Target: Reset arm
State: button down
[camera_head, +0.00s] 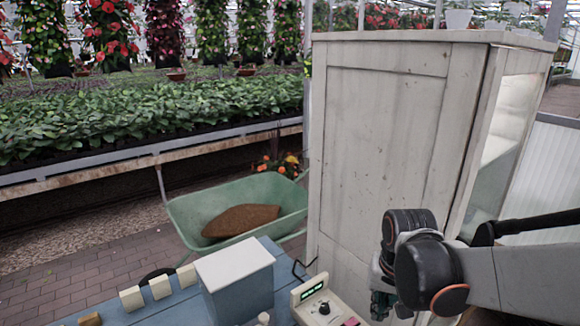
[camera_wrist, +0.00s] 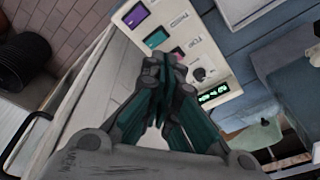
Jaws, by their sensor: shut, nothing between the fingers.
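My gripper shows in the wrist view (camera_wrist: 162,65) with its two dark grey and teal fingers brought together and nothing between them. In the head view my gripper (camera_head: 382,302) points down at the lower right, in front of the tall pale cabinet (camera_head: 385,130). It is to the right of the white control panel (camera_head: 322,306), and I cannot tell how far above it. My arm reaches in from the right edge, its wrist bent downward. The tips are partly cut off from clear view in the head view.
A blue table (camera_head: 180,305) holds a grey box with a white lid (camera_head: 236,265) and several small pale blocks (camera_head: 160,287). A green wheelbarrow (camera_head: 240,195) with brown soil stands behind. The cabinet stands close beside my arm. Paved floor (camera_head: 90,265) is open at the left.

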jog(key=s+r+n+t, duration=0.3)
jog(key=s+r+t, duration=0.2)
jog(key=s+r, duration=0.4)
jog(key=shift+s, duration=1.25)
